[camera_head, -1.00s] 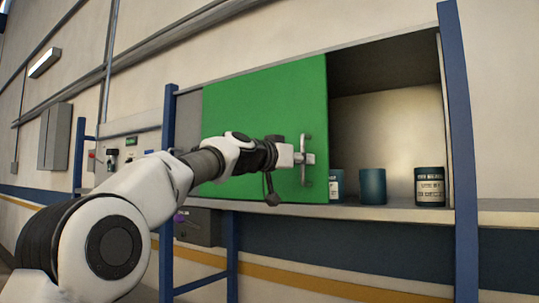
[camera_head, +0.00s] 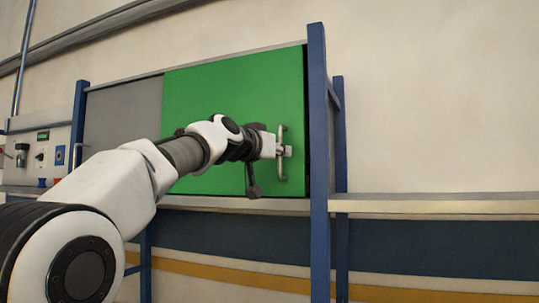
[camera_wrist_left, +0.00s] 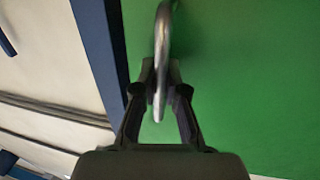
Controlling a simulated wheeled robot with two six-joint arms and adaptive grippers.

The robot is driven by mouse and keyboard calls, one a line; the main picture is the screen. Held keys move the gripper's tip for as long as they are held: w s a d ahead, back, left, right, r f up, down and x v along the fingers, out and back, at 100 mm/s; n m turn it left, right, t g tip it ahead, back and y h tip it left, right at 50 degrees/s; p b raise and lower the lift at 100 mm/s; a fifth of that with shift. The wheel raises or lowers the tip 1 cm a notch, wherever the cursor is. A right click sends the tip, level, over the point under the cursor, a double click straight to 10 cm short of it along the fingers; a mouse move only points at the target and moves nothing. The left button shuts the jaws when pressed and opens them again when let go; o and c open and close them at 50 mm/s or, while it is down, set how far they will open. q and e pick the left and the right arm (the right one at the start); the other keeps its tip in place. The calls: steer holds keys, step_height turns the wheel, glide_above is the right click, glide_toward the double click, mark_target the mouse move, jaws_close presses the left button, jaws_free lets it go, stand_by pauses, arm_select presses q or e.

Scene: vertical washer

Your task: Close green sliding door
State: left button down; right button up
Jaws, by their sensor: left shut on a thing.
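The green sliding door (camera_head: 225,88) covers the right part of the cabinet, its right edge close beside the blue post. A metal bar handle (camera_head: 281,172) stands upright near that edge. My left gripper (camera_head: 284,151) reaches in from the left and is shut on the handle. In the left wrist view the two fingers (camera_wrist_left: 159,95) close around the handle (camera_wrist_left: 162,40), with the green door (camera_wrist_left: 250,80) behind. The inside of the cabinet is hidden, apart from a thin dark strip by the post. My right gripper is not in view.
The blue post (camera_head: 318,160) rises just right of the door. A grey panel (camera_head: 123,115) fills the cabinet's left part. A control panel (camera_head: 38,155) stands at far left. The shelf (camera_head: 430,206) right of the post looks clear.

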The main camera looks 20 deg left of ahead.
arm_select(q)
steer(key=shift+d, duration=0.25)
steer(key=shift+a, duration=0.15)
